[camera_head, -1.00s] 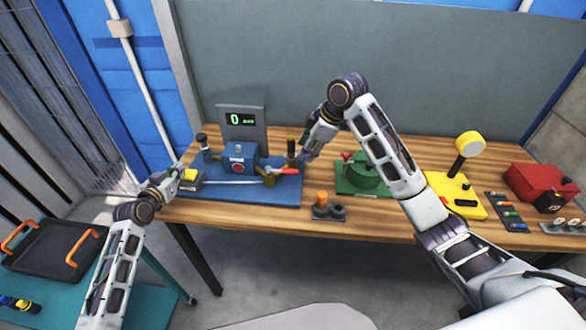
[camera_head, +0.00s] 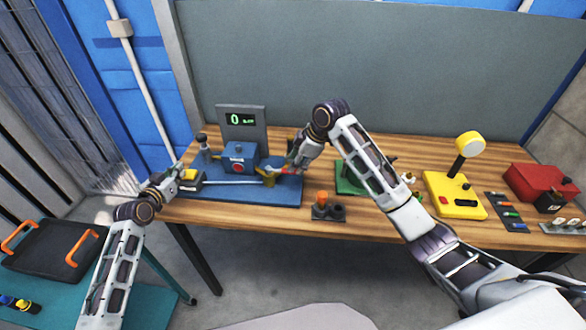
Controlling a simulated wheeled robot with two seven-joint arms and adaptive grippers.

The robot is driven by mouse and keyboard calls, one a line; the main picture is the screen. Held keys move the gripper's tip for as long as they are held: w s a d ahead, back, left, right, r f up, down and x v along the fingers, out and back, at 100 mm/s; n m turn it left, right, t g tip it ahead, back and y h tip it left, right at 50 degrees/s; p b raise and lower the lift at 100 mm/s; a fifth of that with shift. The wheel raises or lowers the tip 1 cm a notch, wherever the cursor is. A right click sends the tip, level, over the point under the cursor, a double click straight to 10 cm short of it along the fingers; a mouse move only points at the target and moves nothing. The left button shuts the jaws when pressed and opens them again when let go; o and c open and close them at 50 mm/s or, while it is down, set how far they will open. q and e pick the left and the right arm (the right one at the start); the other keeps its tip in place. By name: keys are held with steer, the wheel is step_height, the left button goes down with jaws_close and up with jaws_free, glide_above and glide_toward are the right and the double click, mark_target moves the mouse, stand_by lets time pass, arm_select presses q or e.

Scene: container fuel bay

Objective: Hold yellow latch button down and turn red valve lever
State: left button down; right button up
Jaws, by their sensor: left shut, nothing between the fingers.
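The yellow latch button (camera_head: 189,174) sits on a dark block at the left end of the blue base plate (camera_head: 230,194). My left gripper (camera_head: 178,183) is shut and empty, right at the block and button; whether it presses the button down I cannot tell. The brass valve (camera_head: 269,179) stands toward the plate's right end. The red valve lever (camera_head: 284,171) shows only in part beside it, partly covered by my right gripper (camera_head: 291,168). The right fingertips are at or very near the lever; contact and finger opening are too small to tell.
A grey display (camera_head: 241,119) reading 0 stands behind the blue pump box (camera_head: 239,157). A green fixture (camera_head: 348,184) is partly behind my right arm. A holder with an orange piece (camera_head: 322,198) sits at the table front. A yellow box (camera_head: 452,197) stands to the right.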

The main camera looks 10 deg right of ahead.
mark_target(283, 171)
steer(key=shift+x, duration=2.2)
jaws_close()
